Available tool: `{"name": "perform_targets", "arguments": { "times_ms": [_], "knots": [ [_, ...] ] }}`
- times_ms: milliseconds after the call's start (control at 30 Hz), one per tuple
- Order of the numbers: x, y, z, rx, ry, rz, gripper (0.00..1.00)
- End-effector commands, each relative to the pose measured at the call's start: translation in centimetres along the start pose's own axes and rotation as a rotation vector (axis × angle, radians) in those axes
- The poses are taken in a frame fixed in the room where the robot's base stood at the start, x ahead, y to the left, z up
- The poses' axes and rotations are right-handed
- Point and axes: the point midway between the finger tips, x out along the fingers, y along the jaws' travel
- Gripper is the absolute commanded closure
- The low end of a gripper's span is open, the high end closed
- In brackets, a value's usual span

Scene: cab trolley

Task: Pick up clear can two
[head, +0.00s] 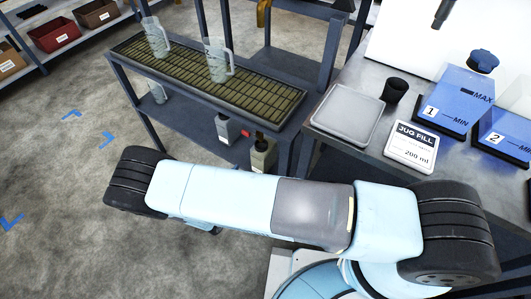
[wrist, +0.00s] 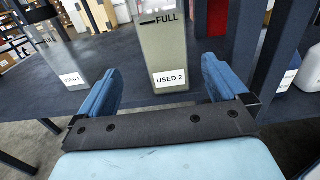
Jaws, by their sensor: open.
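A tall, clear, greyish can marked "USED 2" (wrist: 178,52), with a FULL line, stands upright on a dark shelf in the wrist view. I take it as clear can two. Its top is cut off by the frame. My gripper (wrist: 160,68) is open, with one blue finger on each side of the can's lower part in the picture. Gaps show between the can and both fingers; how far the can reaches in between them I cannot tell. A similar clear can marked "USED 1" (wrist: 72,52) stands to the left. The head view does not show my gripper.
In the wrist view a dark post (wrist: 268,58) rises right of the can, with a white container (wrist: 285,73) near it. In the head view, clear jugs (head: 217,62) stand on a slatted rack (head: 188,68), with a grey bottle (head: 226,130) on the shelf below.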

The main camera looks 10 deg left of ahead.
Motion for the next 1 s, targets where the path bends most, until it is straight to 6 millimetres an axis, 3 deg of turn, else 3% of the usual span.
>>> {"name": "perform_targets", "arguments": {
  "times_ms": [300,667,1000],
  "knots": [
    [5.9,-0.3,0.0,0.0,-0.001,-0.011,0.0],
    [8.7,-0.6,-0.1,-0.001,-0.001,-0.012,0.0],
    [12.5,-0.9,-0.2,0.001,0.001,-0.011,0.0]
  ]
}}
